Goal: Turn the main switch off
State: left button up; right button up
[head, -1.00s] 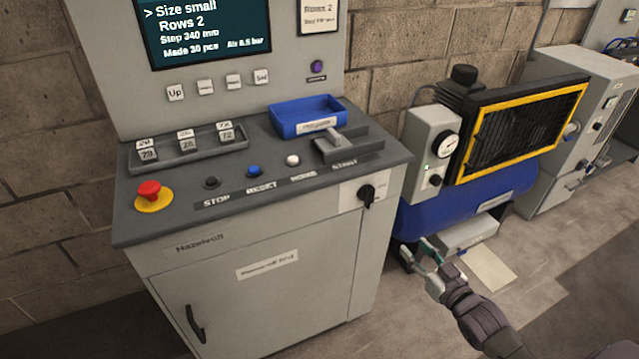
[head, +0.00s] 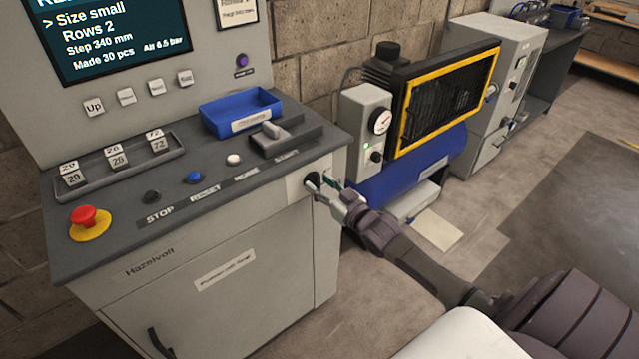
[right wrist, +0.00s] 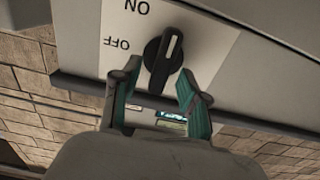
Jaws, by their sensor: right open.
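The main switch is a black rotary knob (right wrist: 163,60) on a white plate (right wrist: 205,38) marked ON and OFF, upside down in the right wrist view. The knob's white line points up and slightly right there, nearer the ON mark than the OFF mark. In the head view the knob (head: 311,180) is on the cabinet's front, partly hidden by my right gripper (head: 325,184). That gripper is open, its teal fingertips (right wrist: 153,88) on either side of the knob's lower end. I cannot tell whether they touch it. My left gripper is out of view.
The console top (head: 115,230) carries a red emergency button (head: 84,216), small push buttons and a blue tray (head: 240,111). A blue compressor (head: 415,160) stands to the right of the cabinet. Open floor lies at the right.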

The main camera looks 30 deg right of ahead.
jog(key=shift+w+a, duration=0.1)
jog(key=shift+w, duration=0.35)
jog(key=shift+c, duration=0.2)
grip_shut()
